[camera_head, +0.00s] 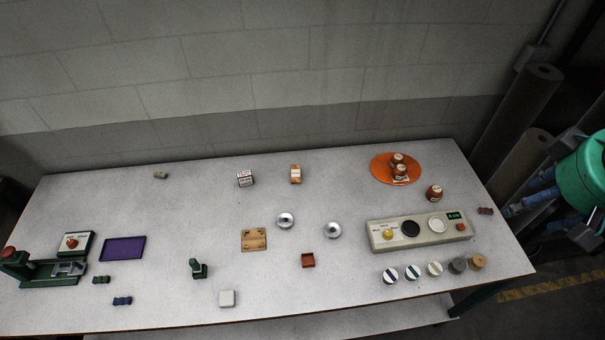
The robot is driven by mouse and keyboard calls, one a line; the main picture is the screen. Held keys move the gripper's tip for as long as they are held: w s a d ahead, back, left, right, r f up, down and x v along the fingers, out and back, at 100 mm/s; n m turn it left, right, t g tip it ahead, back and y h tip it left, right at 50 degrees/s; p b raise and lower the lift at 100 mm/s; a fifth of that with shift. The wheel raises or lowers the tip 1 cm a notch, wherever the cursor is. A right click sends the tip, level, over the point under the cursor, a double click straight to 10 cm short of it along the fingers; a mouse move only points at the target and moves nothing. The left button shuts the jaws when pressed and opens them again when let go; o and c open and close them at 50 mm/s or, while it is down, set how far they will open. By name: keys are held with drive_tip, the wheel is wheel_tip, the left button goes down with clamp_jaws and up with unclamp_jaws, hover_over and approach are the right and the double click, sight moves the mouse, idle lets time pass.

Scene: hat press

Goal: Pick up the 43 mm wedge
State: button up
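No size marking can be read, so I cannot tell which piece is the 43 mm wedge. Several small blocks lie on the grey table: a green one (101,280) and a blue one (122,300) at the front left, a beige one (160,174) at the back left, and a dark red one (486,211) near the right edge. They are too small for me to make out a wedge shape. I cannot make out my gripper in this view, and nothing is touching these blocks.
The table (340,190) holds a green press (45,272), a purple tray (123,248), a wooden block (254,239), two metal domes, an orange disc (381,173) with brown jars and a control panel (418,244). A row of knobs stands in front.

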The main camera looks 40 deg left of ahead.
drive_tip(key=w+a+f+n+g+p, duration=0.1)
drive_tip(key=w+a+n+p, duration=0.1)
drive_tip(key=w+a+n, duration=0.9)
drive_tip(key=w+a+f+n+g+p, duration=0.15)
drive_tip(key=w+a+f, duration=0.25)
drive_tip(key=a, duration=0.6)
drive_tip(key=w+a+f+n+b, duration=0.1)
drive_tip(key=w+a+f+n, duration=0.2)
drive_tip(key=a, duration=0.7)
drive_tip(key=n+g+h+p, duration=0.1)
drive_tip(key=n+g+p, duration=0.15)
drive_tip(key=n, duration=1.25)
hover_over(296, 172)
wheel_tip(296, 172, down, 26)
drive_tip(key=shift+f+t+p, duration=0.1)
drive_tip(key=shift+t+p, duration=0.2)
drive_tip(key=shift+p, duration=0.1)
drive_tip(key=shift+f, duration=0.15)
drive_tip(key=shift+f, duration=4.15)
